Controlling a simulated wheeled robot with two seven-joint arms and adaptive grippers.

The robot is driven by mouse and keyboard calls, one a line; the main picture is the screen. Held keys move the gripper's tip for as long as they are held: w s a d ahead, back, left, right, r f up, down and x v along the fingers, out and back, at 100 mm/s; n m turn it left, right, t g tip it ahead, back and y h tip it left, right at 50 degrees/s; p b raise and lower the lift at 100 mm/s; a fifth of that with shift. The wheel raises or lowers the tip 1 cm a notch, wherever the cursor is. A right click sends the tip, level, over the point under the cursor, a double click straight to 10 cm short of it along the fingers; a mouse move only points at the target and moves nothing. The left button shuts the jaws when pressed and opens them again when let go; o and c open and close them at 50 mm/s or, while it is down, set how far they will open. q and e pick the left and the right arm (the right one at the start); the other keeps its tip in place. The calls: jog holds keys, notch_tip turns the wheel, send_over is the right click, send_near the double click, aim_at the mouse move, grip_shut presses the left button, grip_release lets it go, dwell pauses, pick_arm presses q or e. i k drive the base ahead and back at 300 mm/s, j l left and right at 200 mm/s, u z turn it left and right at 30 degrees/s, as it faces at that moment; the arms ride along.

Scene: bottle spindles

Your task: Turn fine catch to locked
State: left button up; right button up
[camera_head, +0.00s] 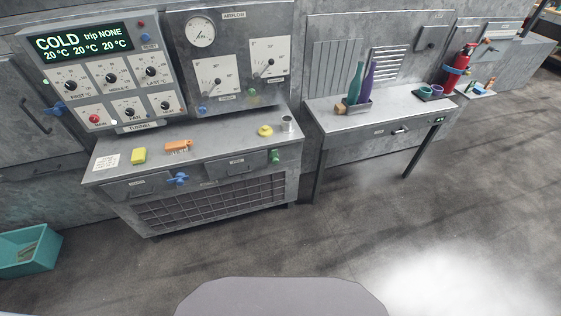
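The airflow panel (232,55) stands upright at the back of the left bench, with a round gauge (201,32) and two white dial plates, one lower left (214,78) and one upper right (268,57). A small blue knob (203,109) sits below the left plate and a small green knob (252,93) below the right one. The small labels are too blurred to read, so I cannot tell which part is the fine catch or its setting. Neither of my grippers is in view.
The control box (105,75) reads COLD, trip NONE. On the bench (215,146) lie a yellow block (138,156), an orange brush (178,147) and a yellow round piece (265,131). Blue (178,179) and green (275,157) handles project from its front. The floor ahead is clear.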

aim_at(273, 157)
jog(key=i+l, duration=0.1)
jog(key=l, duration=0.4)
jog(key=i+l, duration=0.15)
jog(key=l, duration=0.3)
jog(key=i+l, duration=0.1)
jog(key=l, duration=0.4)
jog(key=i+l+u, duration=0.1)
jog(key=l, duration=0.4)
jog(key=i+l, duration=0.1)
jog(key=l, duration=0.35)
